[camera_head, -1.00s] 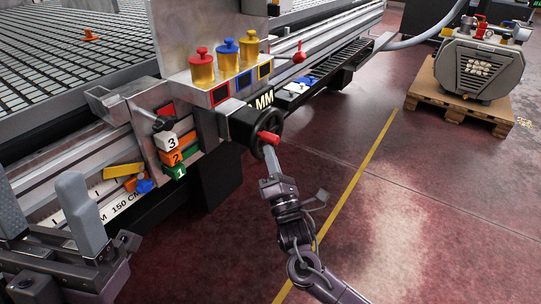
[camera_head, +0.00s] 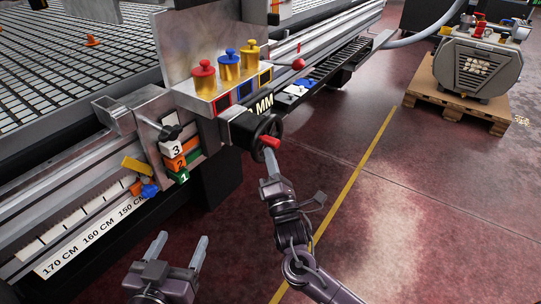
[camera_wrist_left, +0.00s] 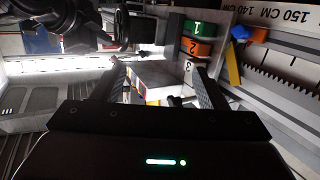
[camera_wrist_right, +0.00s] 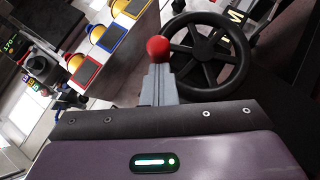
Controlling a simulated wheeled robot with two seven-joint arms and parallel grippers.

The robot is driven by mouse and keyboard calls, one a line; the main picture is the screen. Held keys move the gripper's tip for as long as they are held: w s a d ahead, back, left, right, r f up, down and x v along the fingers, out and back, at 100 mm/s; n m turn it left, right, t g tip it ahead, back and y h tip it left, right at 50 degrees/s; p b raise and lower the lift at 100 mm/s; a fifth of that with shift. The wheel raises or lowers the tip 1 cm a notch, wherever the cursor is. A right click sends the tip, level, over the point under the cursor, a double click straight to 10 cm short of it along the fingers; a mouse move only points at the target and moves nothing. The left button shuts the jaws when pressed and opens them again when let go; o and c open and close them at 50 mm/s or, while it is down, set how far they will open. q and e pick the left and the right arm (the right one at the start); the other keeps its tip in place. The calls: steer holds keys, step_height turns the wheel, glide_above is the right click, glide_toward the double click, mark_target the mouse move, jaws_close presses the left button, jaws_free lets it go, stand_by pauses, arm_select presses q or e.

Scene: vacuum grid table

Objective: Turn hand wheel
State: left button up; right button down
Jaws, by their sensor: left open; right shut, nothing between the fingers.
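The black spoked hand wheel (camera_head: 277,125) is on the side of the machine, with a red handle (camera_head: 270,142) sticking out from its rim. In the right wrist view the wheel (camera_wrist_right: 236,60) is behind and right of the red handle's round end (camera_wrist_right: 158,47). My right gripper (camera_head: 269,156) is shut, its fingertips right at the handle's end; whether they touch it I cannot tell. The closed fingers (camera_wrist_right: 158,70) also show in the right wrist view. My left gripper (camera_head: 180,238) is open and empty, low and left of the wheel, pointing toward the machine.
Numbered blocks (camera_head: 178,162) and a slanted scale rail (camera_head: 100,230) are left of the wheel. Red, blue and yellow knobs (camera_head: 228,67) stand on the panel above it. A pump on a pallet (camera_head: 455,103) is at the right. The red floor between is clear.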

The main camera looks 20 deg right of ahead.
mark_target(272, 142)
arm_select(q)
steer(key=s+a+f+g+y+p, duration=0.35)
steer(key=s+f+g, duration=0.75)
steer(key=f, duration=0.5)
arm_select(e)
steer(key=r+m+p, duration=0.1)
steer(key=r+m+g+h+p, duration=0.1)
steer(key=shift+w+d+m, duration=0.15)
steer(key=shift+d+m, duration=0.05)
steer(key=shift+m, duration=0.1)
steer(key=p, duration=0.1)
steer(key=m+g+p, duration=0.1)
steer(key=shift+w+d+r+h+p, duration=0.1)
steer(key=shift+r+h+p, duration=0.25)
steer(key=shift+h+p, duration=0.05)
steer(key=shift+d+r+p, duration=0.1)
steer(key=shift+p, duration=0.35)
arm_select(q)
steer(key=s+a+f+n+g+y, duration=0.1)
steer(key=s+a+g+y, duration=0.1)
steer(key=a, duration=0.5)
steer(key=shift+s+n+g+y+p, duration=0.3)
steer(key=shift+s+g+y+p, duration=0.1)
steer(key=shift+s+y, duration=0.05)
arm_select(e)
steer(key=shift+w+d, duration=0.1)
steer(key=shift+w, duration=0.05)
arm_select(q)
steer(key=shift+f, duration=0.1)
